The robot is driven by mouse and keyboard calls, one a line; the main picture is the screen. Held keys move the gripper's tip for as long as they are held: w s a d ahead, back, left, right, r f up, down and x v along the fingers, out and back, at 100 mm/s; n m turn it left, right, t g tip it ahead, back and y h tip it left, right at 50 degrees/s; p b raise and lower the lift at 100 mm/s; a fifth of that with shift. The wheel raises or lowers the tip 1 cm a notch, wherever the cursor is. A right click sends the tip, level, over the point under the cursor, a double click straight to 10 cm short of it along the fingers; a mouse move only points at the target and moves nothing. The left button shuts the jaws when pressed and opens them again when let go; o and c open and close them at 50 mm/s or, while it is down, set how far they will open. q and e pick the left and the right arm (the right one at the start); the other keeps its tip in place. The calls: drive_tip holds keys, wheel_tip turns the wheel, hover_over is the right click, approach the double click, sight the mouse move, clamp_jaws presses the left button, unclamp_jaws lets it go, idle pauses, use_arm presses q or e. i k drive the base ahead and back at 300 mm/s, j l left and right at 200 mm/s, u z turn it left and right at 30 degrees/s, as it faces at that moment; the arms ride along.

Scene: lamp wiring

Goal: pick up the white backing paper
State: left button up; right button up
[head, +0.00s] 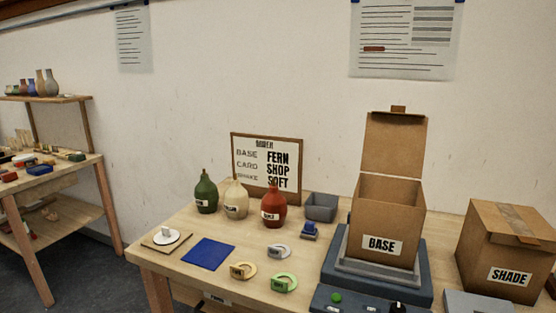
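I cannot pick out a thing that is clearly the white backing paper. A white round piece (166,237) with a small upright part lies on a thin tan square (150,244) at the table's left corner. A flat blue sheet (208,252) lies to its right. Neither of my grippers is in view.
On the table (232,284) stand green (206,194), cream (236,200) and red (273,205) bottles, an order board (267,163), a grey tray (321,207), an open BASE box (388,225) and a closed SHADE box (508,252).

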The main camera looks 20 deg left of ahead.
sight(167, 235)
drive_tip(key=j+u, duration=0.5)
drive_tip(key=j, duration=0.95)
drive_tip(key=i, duration=0.05)
